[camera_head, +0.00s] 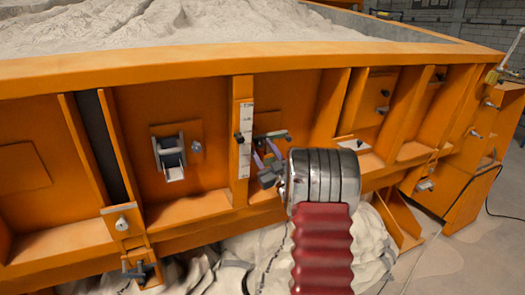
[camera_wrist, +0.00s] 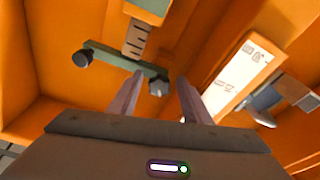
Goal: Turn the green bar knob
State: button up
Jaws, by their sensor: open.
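The green bar knob (camera_wrist: 125,60) shows in the wrist view as a slim dark green bar with a dark round end piece at each end. In the head view the bar (camera_head: 271,135) sits on the orange side wall, just right of the white scale strip. My gripper (camera_wrist: 160,78) is open, and its two fingers point toward the bar. In the wrist view the bar's right end piece appears between the fingertips. Contact cannot be told. In the head view my gripper (camera_head: 264,156) is just below the bar and partly hides the area around it.
The orange sandbed wall (camera_head: 215,105) has upright ribs. A white scale strip (camera_head: 244,140) is left of the bar. A lever switch (camera_head: 171,155) is further left, and a white plate (camera_head: 353,144) is to the right. Pale sand fills the bed (camera_head: 150,30).

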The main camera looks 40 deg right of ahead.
jog(key=v, duration=1.3)
jog(key=shift+s+f, duration=0.2)
jog(key=shift+s, duration=0.15)
jog(key=shift+w+a+r, duration=0.1)
jog(key=shift+a+r, duration=0.1)
jog(key=shift+r, duration=0.1)
jog(key=shift+c, duration=1.2)
jog(key=a+r+n+g, duration=0.15)
jog(key=a+r, duration=0.25)
jog(key=r, duration=0.6)
jog(key=f+g, duration=0.1)
jog(key=d+f+m+g+h, duration=0.1)
jog(key=f, duration=0.1)
jog(key=f+g, duration=0.1)
jog(key=shift+s+d+f, duration=0.2)
jog(key=shift+s+d, duration=0.15)
jog(key=shift+w, duration=0.1)
